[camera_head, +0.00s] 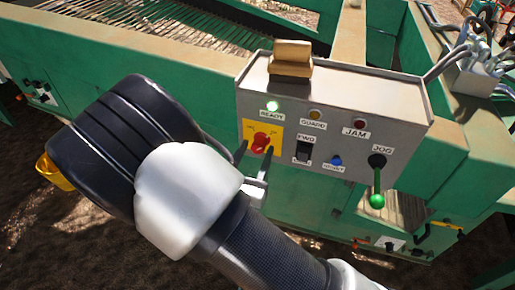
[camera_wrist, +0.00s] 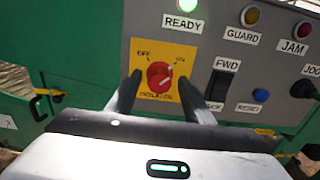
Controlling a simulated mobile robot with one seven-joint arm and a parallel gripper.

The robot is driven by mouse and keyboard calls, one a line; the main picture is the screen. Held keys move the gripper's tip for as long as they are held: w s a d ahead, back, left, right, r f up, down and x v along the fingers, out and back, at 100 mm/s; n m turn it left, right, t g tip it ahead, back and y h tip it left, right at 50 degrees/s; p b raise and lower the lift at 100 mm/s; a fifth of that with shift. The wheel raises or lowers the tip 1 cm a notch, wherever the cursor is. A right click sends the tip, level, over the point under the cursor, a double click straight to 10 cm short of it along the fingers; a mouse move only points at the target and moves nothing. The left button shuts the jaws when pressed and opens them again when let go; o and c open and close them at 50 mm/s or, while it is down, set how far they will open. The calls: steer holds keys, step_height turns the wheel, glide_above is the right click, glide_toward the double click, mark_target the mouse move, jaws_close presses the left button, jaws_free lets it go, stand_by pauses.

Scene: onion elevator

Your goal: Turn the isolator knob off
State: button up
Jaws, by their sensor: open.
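The isolator knob (camera_head: 261,141) is red and sits on a yellow plate (camera_head: 276,131) on the grey control box. In the wrist view the knob (camera_wrist: 159,75) lies between OFF at upper left and ON at upper right on the plate (camera_wrist: 181,52). Its pale mark appears to point up and right, toward ON. My gripper (camera_head: 254,153) is open in front of the plate. In the wrist view its fingers (camera_wrist: 160,80) stand one on each side of the knob, with gaps visible. Contact with the panel cannot be told.
The grey box (camera_head: 400,110) also carries a lit green READY lamp (camera_head: 272,106), GUARD (camera_head: 315,114) and JAM (camera_head: 359,124) lamps, a black FWD switch (camera_head: 303,151), a blue button (camera_head: 336,160) and a green-tipped JOG lever (camera_head: 377,199). Green machine walls (camera_head: 190,75) surround it.

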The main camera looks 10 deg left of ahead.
steer(key=shift+w, duration=0.95)
steer(key=c, duration=1)
steer(key=shift+c, duration=0.2)
